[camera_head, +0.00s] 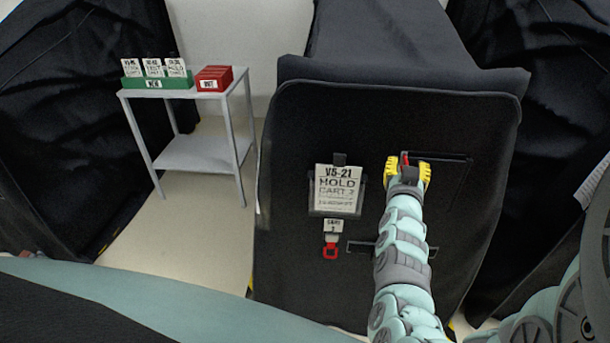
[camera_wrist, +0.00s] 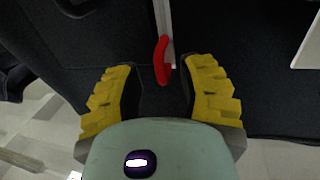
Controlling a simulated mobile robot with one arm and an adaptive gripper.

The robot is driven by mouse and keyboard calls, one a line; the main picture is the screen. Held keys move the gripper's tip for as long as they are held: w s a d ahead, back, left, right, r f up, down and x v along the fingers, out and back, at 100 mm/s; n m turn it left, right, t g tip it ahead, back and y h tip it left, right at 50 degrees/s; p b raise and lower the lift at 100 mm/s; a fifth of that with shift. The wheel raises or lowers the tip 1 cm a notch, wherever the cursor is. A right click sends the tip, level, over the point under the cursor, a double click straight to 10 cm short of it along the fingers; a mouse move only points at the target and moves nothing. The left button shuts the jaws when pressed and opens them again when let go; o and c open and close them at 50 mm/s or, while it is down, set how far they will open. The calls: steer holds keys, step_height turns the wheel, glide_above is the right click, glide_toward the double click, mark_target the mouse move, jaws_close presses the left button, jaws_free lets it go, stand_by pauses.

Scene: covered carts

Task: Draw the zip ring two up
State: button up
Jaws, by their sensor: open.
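A black cover (camera_head: 300,150) hangs over the cart in front of me. My gripper (camera_head: 407,165) is at its front, right of the white card, with yellow fingers apart. In the wrist view, a narrow red pull (camera_wrist: 162,60) hangs by a pale strip (camera_wrist: 164,18) between the fingertips of my open gripper (camera_wrist: 163,68), with space on both sides. In the head view only a sliver of this red pull (camera_head: 405,158) shows; the fingers hide the rest. I cannot tell whether it is ring-shaped.
The white card (camera_head: 338,190) reads V5-21 HOLD CART 2. Below it, a small tag (camera_head: 333,226) hangs above a red ring (camera_head: 330,252). A grey side table (camera_head: 195,153) holds a green card rack (camera_head: 158,82) and a red box (camera_head: 214,79). Dark covered carts stand either side.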

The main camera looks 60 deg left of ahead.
steer(key=v, duration=1.1)
steer(key=shift+s+d, duration=0.2)
steer(key=shift+s, duration=0.15)
